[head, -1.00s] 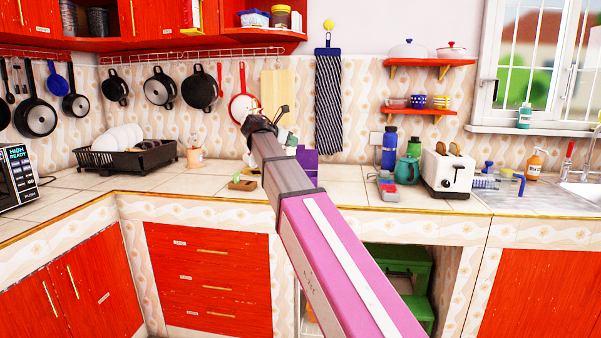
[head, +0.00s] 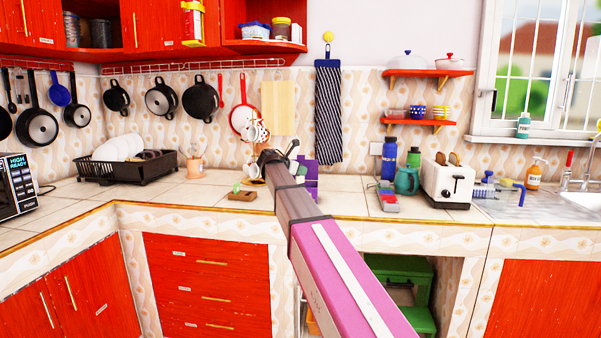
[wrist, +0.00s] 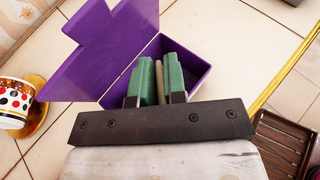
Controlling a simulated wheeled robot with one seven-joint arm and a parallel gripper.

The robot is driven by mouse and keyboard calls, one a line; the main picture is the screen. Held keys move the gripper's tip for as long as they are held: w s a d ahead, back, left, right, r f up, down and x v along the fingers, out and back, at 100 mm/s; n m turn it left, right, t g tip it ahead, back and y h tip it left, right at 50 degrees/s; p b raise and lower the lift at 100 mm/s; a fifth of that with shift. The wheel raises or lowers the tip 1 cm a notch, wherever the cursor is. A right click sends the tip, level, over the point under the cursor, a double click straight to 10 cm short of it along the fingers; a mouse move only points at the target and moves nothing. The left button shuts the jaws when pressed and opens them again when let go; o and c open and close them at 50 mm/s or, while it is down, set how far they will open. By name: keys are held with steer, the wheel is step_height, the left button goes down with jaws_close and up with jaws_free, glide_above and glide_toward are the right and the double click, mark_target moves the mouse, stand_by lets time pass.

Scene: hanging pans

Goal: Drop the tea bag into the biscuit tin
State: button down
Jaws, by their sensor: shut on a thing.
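My gripper (wrist: 159,62) shows in the wrist view with its two green fingers close together, shut on a thin beige piece (wrist: 159,82), which looks like the tea bag. The fingertips are over or inside an open purple box (wrist: 117,92) with its lid raised at the left. I cannot tell if the tip touches the box. The purple box also shows in the head view (head: 311,181), just behind the end of my arm. No label shows whether this box is the biscuit tin.
A brown slatted tray (wrist: 285,142) lies at the right near the counter's edge. In the head view, a dish rack (head: 110,168) stands at the left and a toaster (head: 447,184) at the right.

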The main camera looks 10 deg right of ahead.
steer(key=shift+f, duration=0.4)
steer(key=c, duration=1.2)
jaws_free()
steer(key=shift+o, duration=0.2)
steer(key=shift+r, duration=0.4)
steer(key=v, duration=1.2)
steer(key=shift+a+f, duration=0.1)
